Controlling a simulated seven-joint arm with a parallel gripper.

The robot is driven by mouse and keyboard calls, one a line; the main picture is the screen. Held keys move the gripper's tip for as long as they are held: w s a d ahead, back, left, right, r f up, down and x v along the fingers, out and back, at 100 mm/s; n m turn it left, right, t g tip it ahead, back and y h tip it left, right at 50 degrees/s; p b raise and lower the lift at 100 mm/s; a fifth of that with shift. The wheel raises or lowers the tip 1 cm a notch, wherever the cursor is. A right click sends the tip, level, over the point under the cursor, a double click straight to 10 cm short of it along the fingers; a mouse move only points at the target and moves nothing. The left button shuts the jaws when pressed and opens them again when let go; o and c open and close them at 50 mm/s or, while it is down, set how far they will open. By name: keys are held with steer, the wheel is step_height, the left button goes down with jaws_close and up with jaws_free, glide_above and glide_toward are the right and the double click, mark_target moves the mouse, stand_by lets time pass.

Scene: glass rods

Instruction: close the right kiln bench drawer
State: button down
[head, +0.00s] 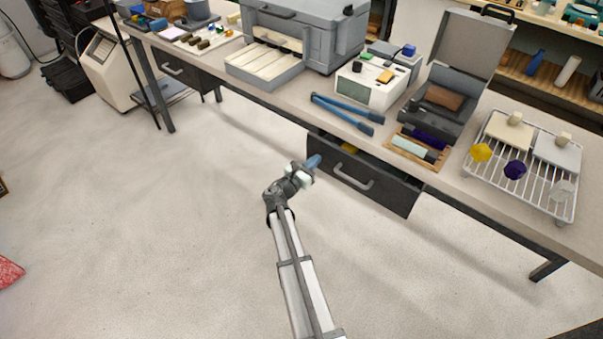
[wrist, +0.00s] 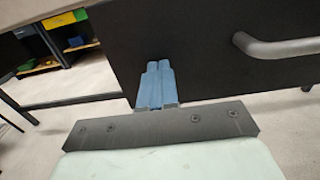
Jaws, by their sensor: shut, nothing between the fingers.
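The right kiln bench drawer (head: 385,193) is dark with a grey bar handle (head: 353,178). It stands partly open below the bench top, and something yellow shows inside it. In the wrist view its black front (wrist: 210,75) fills much of the picture, with the handle (wrist: 275,47) to the right. My gripper (head: 313,161) is at the left end of the drawer front, left of the handle. Its blue fingers (wrist: 157,85) are together and empty, pointing at the front near its left edge. I cannot tell whether they touch it.
The bench top (head: 285,103) carries a grey kiln (head: 318,40), blue-handled tongs (head: 345,112), an open case (head: 440,95) and a wire rack (head: 520,180). A left drawer (head: 180,72) is further along the bench. The floor (head: 150,230) around my arm is clear.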

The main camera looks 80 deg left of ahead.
mark_target(322, 154)
steer(key=shift+x, duration=2.3)
steer(key=shift+w+a+r, duration=0.1)
steer(key=shift+r, duration=0.05)
steer(key=v, duration=1.5)
